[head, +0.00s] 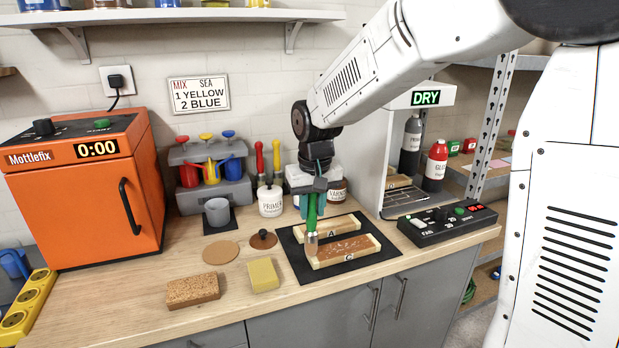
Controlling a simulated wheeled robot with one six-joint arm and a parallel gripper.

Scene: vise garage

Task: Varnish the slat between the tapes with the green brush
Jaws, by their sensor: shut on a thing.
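My gripper (313,190) is shut on the green brush (311,214), which points down with its metal ferrule low. The brush end is over or at the left part of the slats; I cannot tell whether the bristles touch wood. Slat C (352,247) lies nearest the front on a black mat (383,262). Its middle is brown with pale specks, and its ends and front edge are pale. Slat A (347,226) lies behind it, pale and partly hidden by the brush. A varnish jar (337,190) stands behind, beside my gripper.
A primer jar (270,202), brushes and a grey cup (217,211) stand left. A brown sponge block (192,291) and yellow sponge (263,274) lie in front. An open drying cabinet (372,150) and control box (447,226) stand right; an orange machine (85,190) stands left.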

